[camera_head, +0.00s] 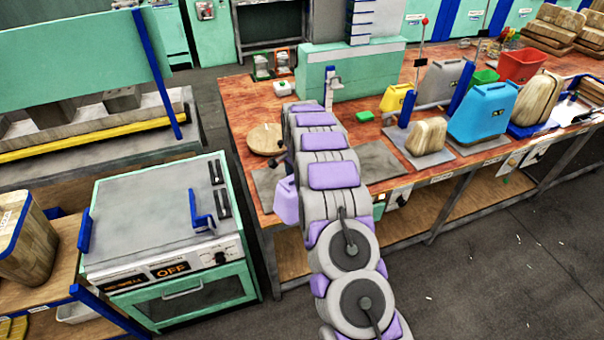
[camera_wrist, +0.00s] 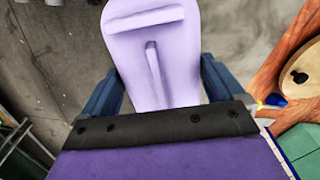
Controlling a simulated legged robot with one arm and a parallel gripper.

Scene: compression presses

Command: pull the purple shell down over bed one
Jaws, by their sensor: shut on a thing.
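The purple shell (camera_wrist: 152,45) is a pale, rounded piece with a raised bar and a rib on its face. In the wrist view it stands between the two blue fingers of my gripper (camera_wrist: 160,72), which is shut on it. In the head view part of the shell (camera_head: 286,202) shows left of my arm, at the table's front edge. My arm hides the gripper and the rest of the shell there. A grey plate (camera_head: 268,186) lies on the table beside the shell. I cannot tell which plate or form is bed one.
A round wooden board (camera_head: 264,139) lies behind the plate. To the right stand a wooden form (camera_head: 428,136), a blue shell (camera_head: 482,112), a grey shell (camera_head: 440,82) and a yellow shell (camera_head: 394,99).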

